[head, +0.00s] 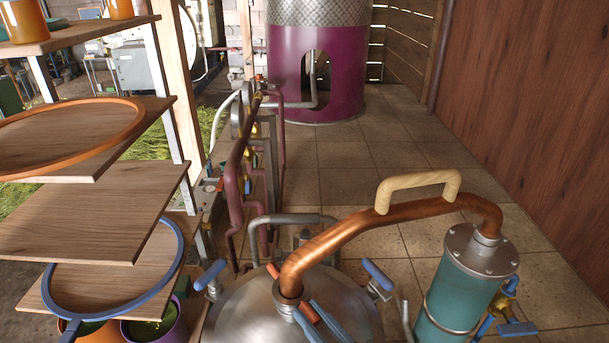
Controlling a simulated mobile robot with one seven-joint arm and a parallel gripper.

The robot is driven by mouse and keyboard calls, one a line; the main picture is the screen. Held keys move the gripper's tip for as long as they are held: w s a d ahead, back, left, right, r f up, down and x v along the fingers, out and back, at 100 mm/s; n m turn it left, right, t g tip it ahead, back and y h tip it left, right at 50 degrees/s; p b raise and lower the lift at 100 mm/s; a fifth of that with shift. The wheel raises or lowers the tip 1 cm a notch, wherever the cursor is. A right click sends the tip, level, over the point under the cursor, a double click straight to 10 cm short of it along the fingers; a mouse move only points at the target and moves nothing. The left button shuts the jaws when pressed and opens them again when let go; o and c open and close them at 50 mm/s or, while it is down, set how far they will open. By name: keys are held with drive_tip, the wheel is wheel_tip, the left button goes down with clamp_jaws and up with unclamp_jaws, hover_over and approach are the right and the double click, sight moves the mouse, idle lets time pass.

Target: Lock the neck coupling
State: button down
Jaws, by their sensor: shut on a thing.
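The copper swan neck (350,226) arches from the steel pot lid (246,304) to the teal condenser (456,290). A pale curved handle (417,183) sits on top of it. The neck coupling (288,298) is at the pipe's lower left end, with its collar partly hidden. A red lever (307,313) shows in front of the coupling, and another red piece (273,270) shows behind it. My gripper (311,309) comes up from the bottom edge, its two blue fingers on either side of the front red lever, shut on it. The exact contact is small and partly hidden.
Blue-handled clamps (210,275) (378,275) flank the lid. Wooden shelves (105,205) with hoops stand at the left. Pipework (236,165) with valves runs behind the pot. A purple vessel (287,75) stands at the back. The tiled floor (345,155) is clear.

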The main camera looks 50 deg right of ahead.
drive_tip(key=shift+s+d+n+y, duration=0.1)
drive_tip(key=shift+d+n+y, duration=0.15)
drive_tip(key=shift+n+y, duration=0.15)
drive_tip(key=c, duration=0.8)
unclamp_jaws()
drive_tip(key=shift+d, duration=0.1)
drive_tip(key=shift+o, duration=0.2)
drive_tip(key=shift+s+f+b, duration=0.15)
drive_tip(key=shift+s+b, duration=0.4)
drive_tip(key=shift+b, duration=0.05)
drive_tip(key=s+a+b, duration=0.2)
drive_tip(key=s+b, duration=0.4)
drive_tip(key=s, duration=0.5)
drive_tip(key=shift+s+a+r, duration=0.15)
drive_tip(key=shift+s+r, duration=0.05)
drive_tip(key=shift+s, duration=0.1)
